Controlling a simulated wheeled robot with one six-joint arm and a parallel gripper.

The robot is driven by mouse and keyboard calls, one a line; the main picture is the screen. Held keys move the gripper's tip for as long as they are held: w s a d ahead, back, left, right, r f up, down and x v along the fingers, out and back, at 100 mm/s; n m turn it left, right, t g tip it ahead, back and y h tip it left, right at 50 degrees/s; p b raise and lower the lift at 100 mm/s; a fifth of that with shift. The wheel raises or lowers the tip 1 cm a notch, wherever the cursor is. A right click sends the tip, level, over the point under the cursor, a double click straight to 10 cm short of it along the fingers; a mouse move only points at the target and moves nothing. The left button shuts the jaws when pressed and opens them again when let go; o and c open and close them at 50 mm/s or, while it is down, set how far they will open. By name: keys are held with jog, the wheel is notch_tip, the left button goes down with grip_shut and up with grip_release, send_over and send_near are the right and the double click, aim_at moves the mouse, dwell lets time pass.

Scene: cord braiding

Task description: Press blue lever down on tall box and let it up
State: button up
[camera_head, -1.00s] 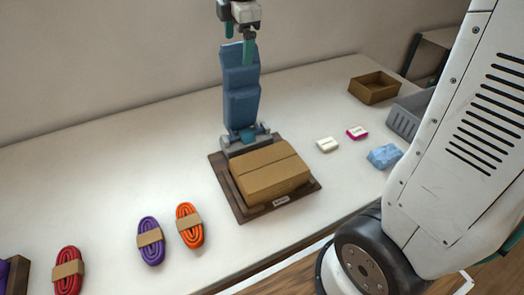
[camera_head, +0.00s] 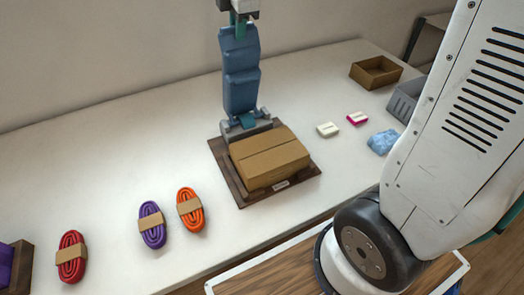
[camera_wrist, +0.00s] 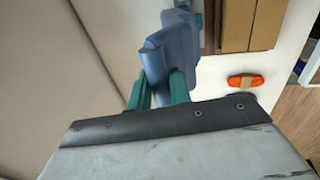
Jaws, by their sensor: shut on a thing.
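The blue lever (camera_head: 240,75) stands upright as a long, bent blue handle on a grey hinge mount (camera_head: 247,128) behind the cardboard box (camera_head: 270,158). The closed box lies on a dark wooden base (camera_head: 232,180) with a small label at its front. My gripper (camera_head: 238,22) is at the lever's top end, its teal fingers shut on the blue handle. The wrist view shows the handle (camera_wrist: 178,45) between the two fingers (camera_wrist: 160,88). The head view cuts off the upper part of my gripper.
Red (camera_head: 71,257), purple (camera_head: 152,225) and orange (camera_head: 190,210) cord bundles lie left on the white table. A white block (camera_head: 328,130), a pink block (camera_head: 357,118), a light-blue lump (camera_head: 382,142), an open brown box (camera_head: 375,72) and a grey bin (camera_head: 405,98) are right.

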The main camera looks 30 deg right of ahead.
jog(key=shift+s, duration=2.3)
jog(key=s, duration=0.2)
jog(key=s+f, duration=0.1)
jog(key=s, duration=0.1)
jog(key=shift+s, duration=0.3)
jog(key=shift+s+f, duration=0.3)
jog(key=shift+s, duration=0.4)
jog(key=shift+s+f, duration=0.25)
jog(key=shift+s, duration=0.5)
jog(key=shift+s+f, duration=0.3)
jog(key=shift+s, duration=0.4)
